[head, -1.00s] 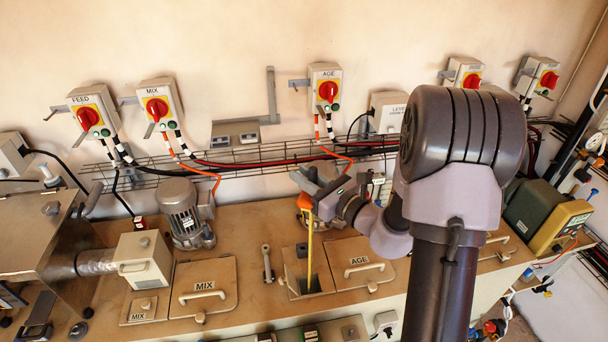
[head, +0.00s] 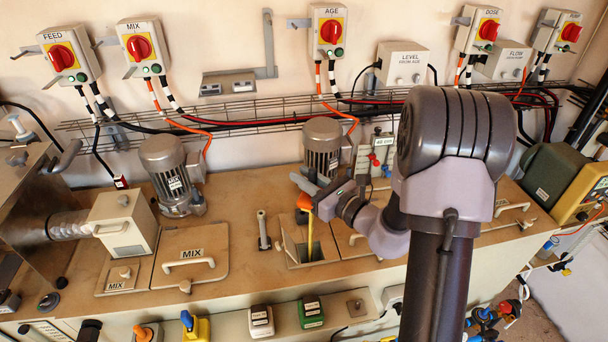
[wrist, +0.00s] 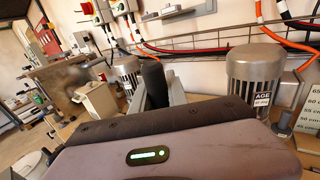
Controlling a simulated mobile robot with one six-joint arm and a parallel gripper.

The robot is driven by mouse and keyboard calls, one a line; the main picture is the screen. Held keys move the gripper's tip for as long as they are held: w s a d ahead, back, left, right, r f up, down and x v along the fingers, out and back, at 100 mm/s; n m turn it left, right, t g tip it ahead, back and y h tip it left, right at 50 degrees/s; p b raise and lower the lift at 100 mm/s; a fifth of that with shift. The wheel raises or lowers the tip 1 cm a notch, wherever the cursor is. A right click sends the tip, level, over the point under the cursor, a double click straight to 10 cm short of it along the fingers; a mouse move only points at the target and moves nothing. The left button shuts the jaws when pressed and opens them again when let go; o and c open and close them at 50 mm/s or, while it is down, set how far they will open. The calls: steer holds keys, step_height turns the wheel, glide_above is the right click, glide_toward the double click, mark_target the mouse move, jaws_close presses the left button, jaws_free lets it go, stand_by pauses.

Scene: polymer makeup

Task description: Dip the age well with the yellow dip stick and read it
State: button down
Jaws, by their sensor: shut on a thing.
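My gripper (head: 316,194) is shut on the handle above the well. The AGE lid (head: 362,246) lies beside the opening on the right, partly behind my arm.
The AGE motor (head: 322,146) stands close behind my gripper; it also shows in the wrist view (wrist: 254,75). A metal post (head: 263,230) stands left of the well. The closed MIX lid (head: 190,254) is farther left. A LEVEL box (head: 402,64) is on the wall.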

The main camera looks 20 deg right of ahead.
step_height(320, 180, down, 21)
steer(key=b, duration=1.6)
steer(key=shift+f, duration=0.4)
step_height(320, 180, up, 46)
steer(key=p, duration=3.7)
steer(key=shift+r, duration=0.15)
